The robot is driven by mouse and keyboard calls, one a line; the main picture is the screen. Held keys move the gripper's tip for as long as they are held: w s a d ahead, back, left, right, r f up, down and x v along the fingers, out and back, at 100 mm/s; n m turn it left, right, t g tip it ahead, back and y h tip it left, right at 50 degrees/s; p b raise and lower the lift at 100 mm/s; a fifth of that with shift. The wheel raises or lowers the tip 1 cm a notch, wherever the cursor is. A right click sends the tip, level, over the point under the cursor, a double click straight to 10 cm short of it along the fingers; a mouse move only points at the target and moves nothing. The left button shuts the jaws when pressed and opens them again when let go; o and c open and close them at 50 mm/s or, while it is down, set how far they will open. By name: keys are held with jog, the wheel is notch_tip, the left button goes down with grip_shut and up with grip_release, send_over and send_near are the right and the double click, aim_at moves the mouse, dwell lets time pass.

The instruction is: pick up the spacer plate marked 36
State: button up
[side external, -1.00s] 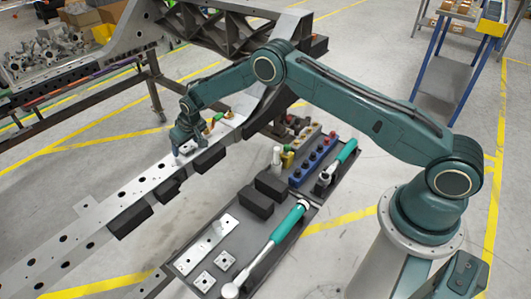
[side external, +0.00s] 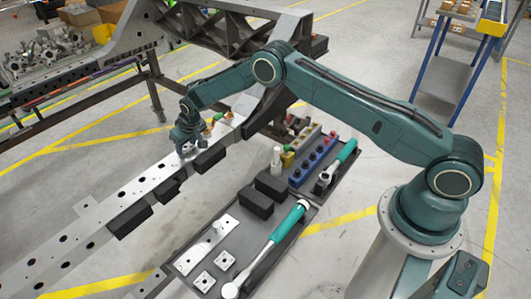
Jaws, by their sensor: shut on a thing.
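My gripper (side external: 187,149) is low over the perforated metal rail (side external: 150,182), near its far end. It is shut on a small pale piece, which looks like a spacer plate; the fingers hide most of it. No number can be read on it, and I cannot tell whether it touches the rail. Two small square plates lie in the dark tray (side external: 262,224), one nearer (side external: 204,282) and one farther (side external: 225,260). Their markings are too small to read.
A longer plate (side external: 207,246), black blocks (side external: 255,203) and a green-handled wrench (side external: 268,248) lie in the tray. Black blocks (side external: 209,160) sit along the rail's near side. Coloured fittings (side external: 215,122) stand just beyond my gripper. A dark frame (side external: 225,35) rises behind.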

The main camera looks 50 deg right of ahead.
aim_at(187, 148)
jog(key=shift+r, duration=0.1)
notch_tip(187, 148, up, 20)
dwell(0.8)
dwell(0.5)
